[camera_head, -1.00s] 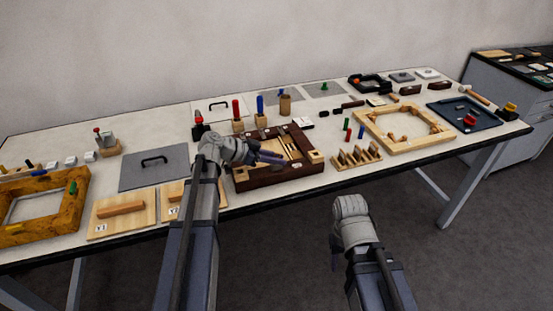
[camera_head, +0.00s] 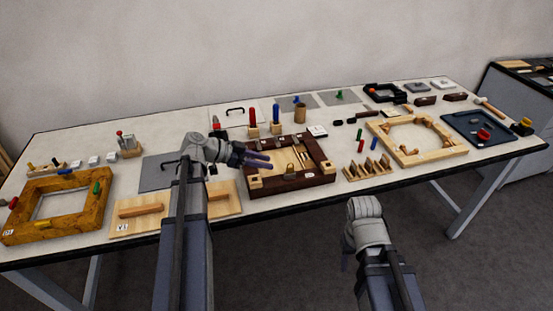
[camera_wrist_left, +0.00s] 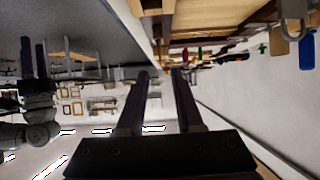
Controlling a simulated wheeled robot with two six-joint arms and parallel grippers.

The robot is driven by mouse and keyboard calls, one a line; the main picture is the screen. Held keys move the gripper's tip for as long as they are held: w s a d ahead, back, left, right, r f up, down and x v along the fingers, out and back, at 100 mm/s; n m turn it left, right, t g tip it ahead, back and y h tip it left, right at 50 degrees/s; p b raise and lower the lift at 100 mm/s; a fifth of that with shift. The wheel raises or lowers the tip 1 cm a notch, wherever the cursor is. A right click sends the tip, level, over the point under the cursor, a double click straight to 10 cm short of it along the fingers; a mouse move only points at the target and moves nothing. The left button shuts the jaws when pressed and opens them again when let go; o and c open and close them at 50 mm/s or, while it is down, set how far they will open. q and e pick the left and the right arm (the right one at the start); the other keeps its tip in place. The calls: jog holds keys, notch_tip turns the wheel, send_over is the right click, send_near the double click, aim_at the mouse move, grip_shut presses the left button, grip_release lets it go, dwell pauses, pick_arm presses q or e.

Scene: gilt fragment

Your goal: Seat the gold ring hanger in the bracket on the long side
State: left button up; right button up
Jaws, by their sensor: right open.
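A dark brown wooden frame (camera_head: 318,176) lies mid-table with pale blocks and thin sticks inside. A small gold-coloured piece (camera_head: 290,171) is at its near long side; it may be the ring hanger or its bracket, too small to tell. In the left wrist view a ring-shaped piece (camera_wrist_left: 293,14) shows at the upper right edge. My left gripper (camera_head: 262,161) is over the left end of the brown frame, its dark fingers apart with nothing between them. My right gripper (camera_head: 345,262) hangs low in front of the table; its parted, empty fingers show in the left wrist view (camera_wrist_left: 34,45).
A gilt frame (camera_head: 96,213) with coloured pegs lies at the left. Wooden boards (camera_head: 138,222) lie near my left arm. A slotted wooden rack (camera_head: 366,170) and a pale frame (camera_head: 462,150) are to the right. Red and blue posts (camera_head: 252,118) stand behind the brown frame.

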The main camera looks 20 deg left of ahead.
pick_arm(q)
jog(key=shift+v, duration=0.95)
jog(key=s+d+f+n+g+y, duration=0.1)
jog(key=s+d+f+g+y, duration=0.2)
jog(key=d, duration=0.5)
jog(key=s+d+f+n+g, duration=0.1)
jog(key=s+d+f+g, duration=0.1)
jog(key=s+d+f, duration=0.4)
jog(key=s+d+f+n+g+y, duration=0.2)
jog(key=s+d+n+y, duration=0.3)
jog(key=s+d+y, duration=0.3)
jog(key=shift+s+f+y, duration=0.2)
jog(key=shift+s+y, duration=0.1)
jog(key=shift+s, duration=0.35)
